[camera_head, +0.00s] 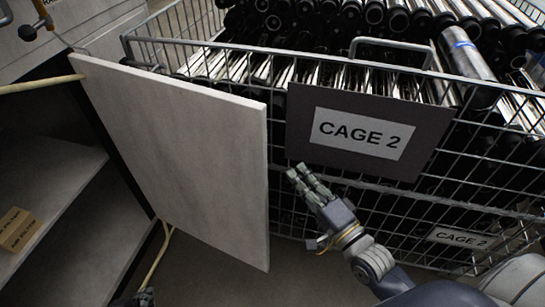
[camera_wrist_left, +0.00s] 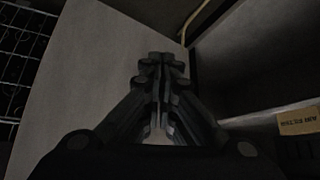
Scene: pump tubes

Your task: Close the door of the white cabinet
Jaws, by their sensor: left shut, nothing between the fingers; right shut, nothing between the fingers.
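The white cabinet's door (camera_head: 185,155) stands wide open in the head view, swung out between the cabinet's shelves (camera_head: 55,190) and a wire cage. The door also shows in the left wrist view (camera_wrist_left: 95,70), on the left, with the cabinet's inside to the right. My left gripper (camera_head: 145,297) is mostly cut off at the bottom edge, low near the inner side of the door. In the left wrist view it is shut and empty (camera_wrist_left: 162,65), in front of the door; I cannot tell whether it touches. My right gripper (camera_head: 304,178) is shut and empty, right of the door, below the cage sign.
The wire cage (camera_head: 400,205), with a "CAGE 2" sign (camera_head: 370,132) and many metal tubes, fills the right side behind the door. A small cardboard box (camera_head: 17,229) lies on the cabinet shelf. Bare floor (camera_head: 300,275) shows right of the door.

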